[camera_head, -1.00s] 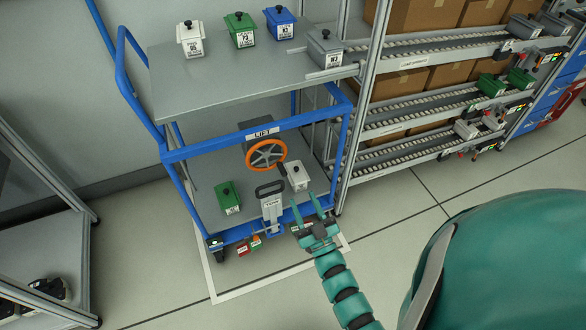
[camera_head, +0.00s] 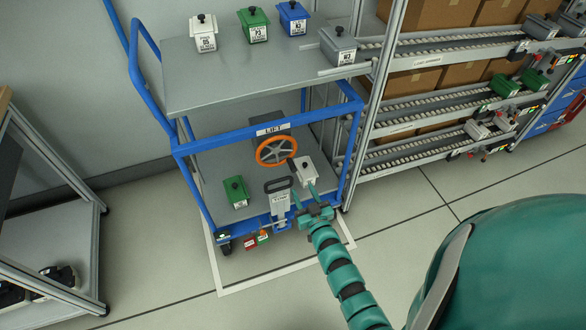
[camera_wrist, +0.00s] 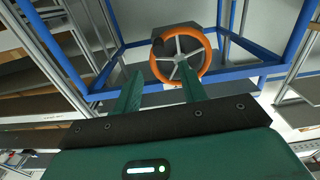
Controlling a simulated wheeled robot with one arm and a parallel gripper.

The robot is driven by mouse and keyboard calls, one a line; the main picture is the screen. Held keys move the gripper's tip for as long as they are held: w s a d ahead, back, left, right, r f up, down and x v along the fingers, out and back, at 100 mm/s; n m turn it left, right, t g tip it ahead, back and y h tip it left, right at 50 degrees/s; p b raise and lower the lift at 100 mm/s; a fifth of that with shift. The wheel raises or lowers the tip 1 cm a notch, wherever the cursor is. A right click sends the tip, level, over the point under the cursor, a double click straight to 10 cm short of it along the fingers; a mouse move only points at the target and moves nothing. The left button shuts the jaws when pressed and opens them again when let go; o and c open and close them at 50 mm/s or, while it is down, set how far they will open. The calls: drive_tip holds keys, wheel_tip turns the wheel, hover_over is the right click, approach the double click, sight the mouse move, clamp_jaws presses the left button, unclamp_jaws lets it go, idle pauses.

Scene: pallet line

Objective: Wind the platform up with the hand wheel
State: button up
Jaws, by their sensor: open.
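The orange hand wheel (camera_head: 277,151) is mounted under the LIFT label on the blue-framed cart, below the grey upper platform (camera_head: 250,75). My gripper (camera_head: 307,194) is open and empty. In the head view it is in front of the cart, lower right of the wheel. In the wrist view the orange wheel (camera_wrist: 181,55), with grey spokes and a dark knob, lies beyond the fingertips of my open gripper (camera_wrist: 160,82), apart from them. The right finger overlaps the wheel's lower edge in that view.
White, green, blue and grey bins stand on the upper platform. A green bin (camera_head: 236,192) and a white bin (camera_head: 304,171) stand on the lower deck. A grey pedal lever (camera_head: 279,203) rises at the cart's front. Roller shelving (camera_head: 430,100) stands to the right.

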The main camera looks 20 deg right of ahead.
sight(293, 169)
drive_tip(key=w, duration=0.5)
drive_tip(key=w+p, duration=0.1)
drive_tip(key=w, duration=0.4)
drive_tip(key=shift+w+a, duration=0.2)
drive_tip(key=shift+w, duration=0.1)
clamp_jaws()
